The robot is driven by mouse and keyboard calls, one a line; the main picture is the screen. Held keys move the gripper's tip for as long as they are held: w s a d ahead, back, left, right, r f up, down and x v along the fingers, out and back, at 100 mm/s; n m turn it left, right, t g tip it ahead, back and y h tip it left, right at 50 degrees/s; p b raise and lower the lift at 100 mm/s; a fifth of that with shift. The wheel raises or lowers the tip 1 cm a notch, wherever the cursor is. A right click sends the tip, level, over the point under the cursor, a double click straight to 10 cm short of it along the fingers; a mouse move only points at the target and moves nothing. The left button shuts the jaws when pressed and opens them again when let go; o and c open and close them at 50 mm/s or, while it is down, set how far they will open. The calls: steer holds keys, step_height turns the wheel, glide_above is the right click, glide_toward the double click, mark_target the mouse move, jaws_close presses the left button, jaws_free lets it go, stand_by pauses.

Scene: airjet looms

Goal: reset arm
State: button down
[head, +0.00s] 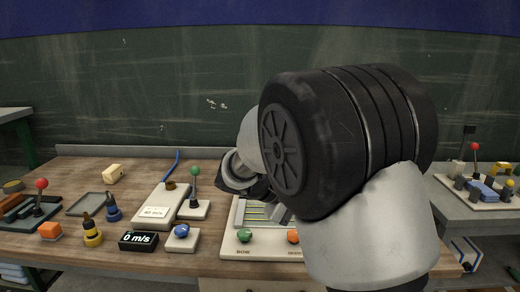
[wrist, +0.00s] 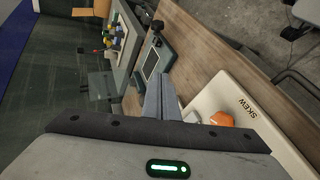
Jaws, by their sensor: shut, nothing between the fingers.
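My arm crosses the right half of the head view and hides part of the workbench. My gripper (head: 284,216) hangs over a cream board (head: 228,243) with slanted yellow and grey strips, partly behind my arm. In the wrist view, the gripper's two grey fingers (wrist: 161,92) are together with nothing between them. The board also shows there (wrist: 262,132), marked SKEW, with an orange knob (wrist: 222,119) to the right of the fingers. In the head view, the board carries a green knob (head: 245,235) by the word BOW.
Another bench (head: 449,209) with a model stands at right.

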steer(key=s+a+r+m+t+y, duration=0.15)
steer(key=s+y, duration=0.45)
steer(key=s, duration=0.6)
steer(key=s+a+r+m+t+y, duration=0.1)
steer(key=s+m+y, duration=0.3)
steer(key=s, duration=0.8)
step_height(320, 180, up, 23)
steer(key=n+y+p, duration=0.1)
steer(key=p, duration=2.2)
steer(key=shift+a+y, duration=0.3)
steer(key=shift+a, duration=0.05)
steer(key=shift+r, duration=0.1)
